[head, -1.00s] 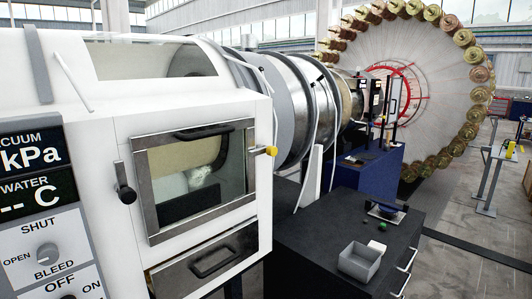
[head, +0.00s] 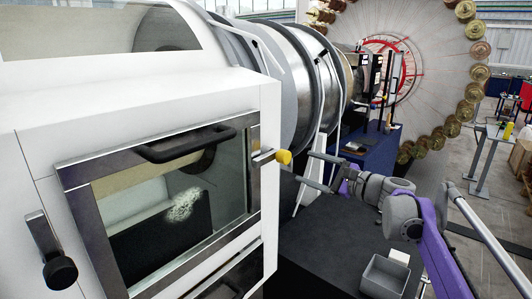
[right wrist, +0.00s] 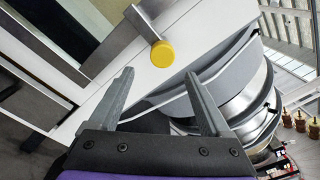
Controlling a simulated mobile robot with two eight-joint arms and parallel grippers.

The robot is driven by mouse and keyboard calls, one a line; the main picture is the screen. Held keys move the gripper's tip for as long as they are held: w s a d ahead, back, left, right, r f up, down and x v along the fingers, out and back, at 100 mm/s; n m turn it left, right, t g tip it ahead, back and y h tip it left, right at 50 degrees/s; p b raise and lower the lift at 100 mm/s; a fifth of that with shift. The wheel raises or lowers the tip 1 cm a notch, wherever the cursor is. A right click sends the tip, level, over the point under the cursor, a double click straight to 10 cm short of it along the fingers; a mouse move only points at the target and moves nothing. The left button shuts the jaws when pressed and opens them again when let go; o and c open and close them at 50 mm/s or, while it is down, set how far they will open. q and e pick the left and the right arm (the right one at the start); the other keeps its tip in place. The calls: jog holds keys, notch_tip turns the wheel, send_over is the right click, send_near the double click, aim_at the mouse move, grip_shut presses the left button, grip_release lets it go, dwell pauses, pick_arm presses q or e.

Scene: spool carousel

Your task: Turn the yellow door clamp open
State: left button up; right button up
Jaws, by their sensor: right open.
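The yellow door clamp (head: 284,157) sticks out from the right edge of the framed glass door (head: 88,228) on the white machine. Its round yellow knob also shows in the right wrist view (right wrist: 162,54), at the end of a grey metal bar. My right gripper (head: 304,167) is open and empty, coming in from the right with its fingertips just short of the knob. In the right wrist view its two fingers (right wrist: 160,74) point toward the knob, which appears roughly centred just beyond the tips. My left gripper is in neither current view.
A black door handle (head: 190,145) crosses the door's top. A black-knobbed clamp (head: 60,272) is at the door's left. Below my right arm is a dark cabinet top (head: 315,235) with a grey bin (head: 385,277). Metal drums (head: 285,75) stand behind the clamp.

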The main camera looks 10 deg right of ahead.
aim_at(288, 158)
pick_arm(q)
notch_tip(288, 158, up, 2)
jog(key=shift+r+p, duration=0.1)
jog(key=shift+p, duration=0.6)
pick_arm(e)
jog(key=x, duration=0.6)
jog(key=r+x, duration=0.1)
jog(key=x, duration=0.3)
jog(key=shift+s, duration=0.1)
jog(key=shift+f, duration=0.1)
grip_shut()
